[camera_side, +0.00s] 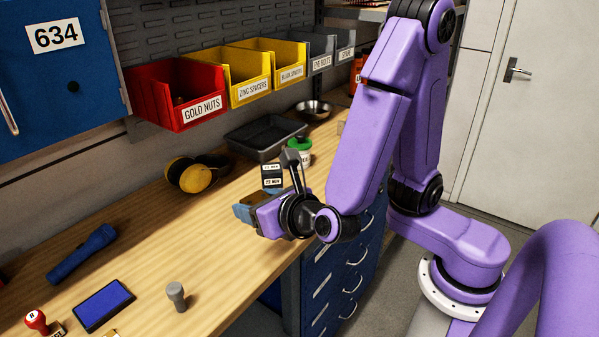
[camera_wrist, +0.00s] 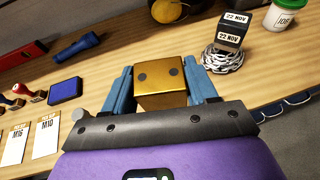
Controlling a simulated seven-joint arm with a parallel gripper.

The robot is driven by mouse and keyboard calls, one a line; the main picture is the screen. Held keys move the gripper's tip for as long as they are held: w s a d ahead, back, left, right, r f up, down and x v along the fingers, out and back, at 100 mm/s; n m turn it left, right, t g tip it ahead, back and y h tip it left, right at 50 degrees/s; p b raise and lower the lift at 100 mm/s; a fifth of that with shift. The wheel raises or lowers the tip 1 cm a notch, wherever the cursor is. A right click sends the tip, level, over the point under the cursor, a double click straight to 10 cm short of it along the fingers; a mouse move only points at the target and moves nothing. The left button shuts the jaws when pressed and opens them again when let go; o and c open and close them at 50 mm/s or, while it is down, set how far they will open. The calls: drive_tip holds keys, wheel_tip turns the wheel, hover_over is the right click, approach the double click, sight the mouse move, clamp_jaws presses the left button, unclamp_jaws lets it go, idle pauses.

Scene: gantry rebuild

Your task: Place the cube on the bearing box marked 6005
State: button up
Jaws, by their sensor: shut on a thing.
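My gripper (camera_wrist: 158,72) has two blue fingers, shut on a gold cube (camera_wrist: 162,88). The cube has dark round dots on its face and sits between the fingers in the wrist view. No bearing box marked 6005 can be read in either view.
A black date block (camera_side: 272,176) reading 22 NOV is close behind my gripper; a silver chain (camera_wrist: 222,62) lies below it.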

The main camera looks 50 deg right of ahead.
drive_tip(key=w+d+r+m+g+h, duration=0.1)
drive_tip(key=w+d+m+g+h, duration=0.2)
drive_tip(key=d, duration=0.5)
drive_tip(key=w+d+m+g+h, duration=0.2)
drive_tip(key=d+m+h, duration=0.15)
drive_tip(key=d, duration=0.45)
drive_tip(key=w+d+r+m+g+h, duration=0.1)
drive_tip(key=w+d+m+g+h, duration=0.2)
drive_tip(key=d, duration=0.5)
drive_tip(key=s+d+r+m+g, duration=0.1)
drive_tip(key=s+d+m+g, duration=0.4)
drive_tip(key=d, duration=0.6)
drive_tip(key=s+d+m+g, duration=0.5)
drive_tip(key=s+d+m, duration=0.1)
drive_tip(key=d, duration=0.6)
drive_tip(key=shift+h, duration=0.25)
drive_tip(key=w+d+f, duration=0.2)
drive_tip(key=w, duration=0.1)
drive_tip(key=w+d+f, duration=0.6)
drive_tip(key=shift+w+d+f, duration=0.25)
drive_tip(key=shift+w, duration=0.05)
drive_tip(key=shift+w+d+f, duration=0.3)
drive_tip(key=shift+w+f, duration=0.05)
drive_tip(key=shift+f, duration=1.8)
drive_tip(key=shift+f, duration=0.1)
